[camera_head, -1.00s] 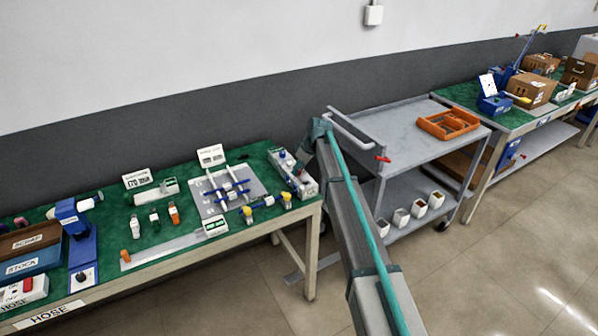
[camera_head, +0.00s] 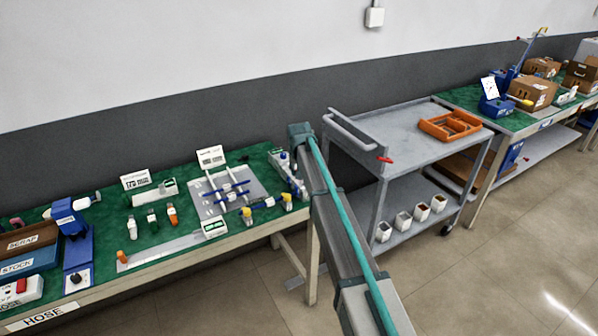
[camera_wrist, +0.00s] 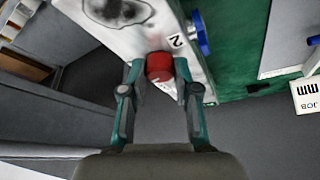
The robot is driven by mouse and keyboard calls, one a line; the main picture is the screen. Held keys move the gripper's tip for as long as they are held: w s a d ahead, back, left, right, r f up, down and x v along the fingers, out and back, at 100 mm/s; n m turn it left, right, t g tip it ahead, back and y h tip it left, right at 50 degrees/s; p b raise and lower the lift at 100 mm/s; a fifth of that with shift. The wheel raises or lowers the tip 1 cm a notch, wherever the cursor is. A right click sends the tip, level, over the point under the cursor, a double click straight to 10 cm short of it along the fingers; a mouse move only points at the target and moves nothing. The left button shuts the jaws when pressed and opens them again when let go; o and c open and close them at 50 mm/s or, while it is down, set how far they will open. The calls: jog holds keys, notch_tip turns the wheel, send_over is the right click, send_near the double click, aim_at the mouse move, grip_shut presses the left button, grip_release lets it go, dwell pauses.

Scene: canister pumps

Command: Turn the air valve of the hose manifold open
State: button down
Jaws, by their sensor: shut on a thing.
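The hose manifold is a long white block (camera_wrist: 148,30) with a "2" label and a dark rounded mark on its face in the wrist view. A blue fitting (camera_wrist: 200,34) sits on its right side. A red knob (camera_wrist: 159,66), which looks like the air valve, is at its near end. My gripper (camera_wrist: 159,70) has its two teal fingers on either side of this knob and is shut on it. In the head view the manifold (camera_head: 281,160) is at the right end of the green bench, partly behind my arm. My gripper is hidden there.
The green bench (camera_head: 190,183) holds a fixture plate (camera_head: 208,205) with blue clamps, blue-and-yellow fittings (camera_head: 266,202) and sign cards. A grey cart (camera_head: 390,128) with an orange tray (camera_head: 450,125) stands right of my arm. The dark wall is close behind the bench.

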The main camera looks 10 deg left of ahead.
jog(key=shift+m+h+b, duration=0.3)
jog(key=shift+m+h, duration=0.3)
jog(key=shift+m, duration=1.1)
jog(key=c, duration=0.9)
grip_release()
jog(key=shift+o, duration=0.2)
jog(key=v, duration=1.2)
jog(key=shift+a, duration=0.2)
